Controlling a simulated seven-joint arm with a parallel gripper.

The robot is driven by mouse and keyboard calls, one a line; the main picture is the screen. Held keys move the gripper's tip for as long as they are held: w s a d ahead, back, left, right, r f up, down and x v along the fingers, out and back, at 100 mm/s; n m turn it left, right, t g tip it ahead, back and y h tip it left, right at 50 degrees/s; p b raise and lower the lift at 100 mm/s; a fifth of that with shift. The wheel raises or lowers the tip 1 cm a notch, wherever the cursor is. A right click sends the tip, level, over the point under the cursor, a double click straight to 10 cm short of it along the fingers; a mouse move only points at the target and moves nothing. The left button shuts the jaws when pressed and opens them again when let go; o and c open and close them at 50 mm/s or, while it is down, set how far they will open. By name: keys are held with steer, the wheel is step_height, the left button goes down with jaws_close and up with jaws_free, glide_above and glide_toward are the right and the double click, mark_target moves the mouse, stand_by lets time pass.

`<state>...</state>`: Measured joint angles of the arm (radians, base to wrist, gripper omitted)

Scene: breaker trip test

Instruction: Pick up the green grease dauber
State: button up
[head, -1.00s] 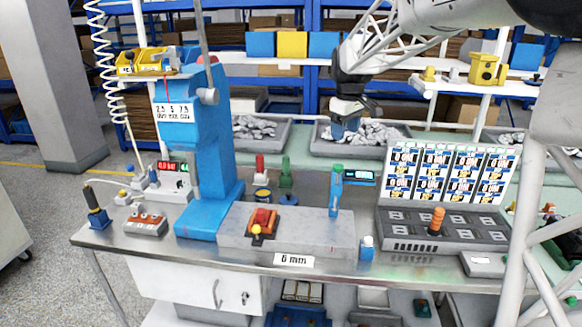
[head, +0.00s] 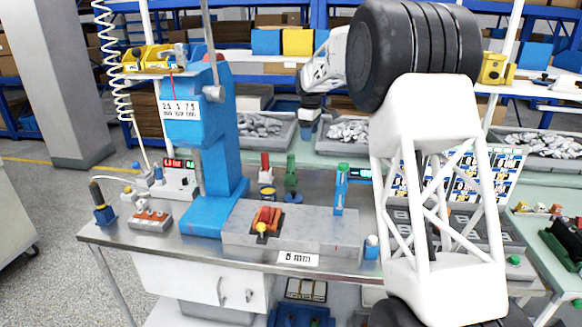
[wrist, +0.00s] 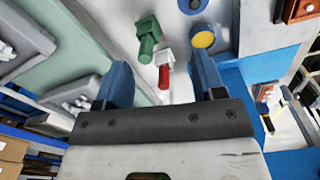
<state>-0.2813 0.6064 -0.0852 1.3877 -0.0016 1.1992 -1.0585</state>
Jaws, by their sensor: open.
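The green dauber (head: 291,178) stands upright near the back of the steel bench, right of a red one (head: 265,167). In the wrist view the green dauber (wrist: 148,38) shows beyond the gap between my fingers, next to the red one (wrist: 164,72). My gripper (head: 306,130) is high behind the bench, above and apart from the green dauber. In the wrist view my gripper (wrist: 160,62) has its two blue fingers wide apart with nothing held between them.
A blue press (head: 205,150) stands left of the daubers. A yellow-topped pot (head: 267,192) is close in front of the red one. A grey block (head: 325,232) carries a red-orange part (head: 266,219) and a teal upright tool (head: 341,188).

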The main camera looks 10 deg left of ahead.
mark_target(291, 155)
steer(key=w+a+f+n, duration=0.1)
steer(key=w+a+f, duration=0.2)
steer(key=a+f, duration=0.1)
steer(key=w+a+f+n, duration=0.1)
steer(key=w+a+f, duration=0.3)
steer(key=shift+w+f+n, duration=0.15)
steer(key=shift+w+n, duration=0.1)
steer(key=shift+n, duration=0.05)
steer(key=shift+f, duration=0.1)
steer(key=shift+f, duration=1.2)
steer(key=shift+f, duration=0.1)
steer(key=shift+f, duration=2.5)
steer(key=c, duration=1)
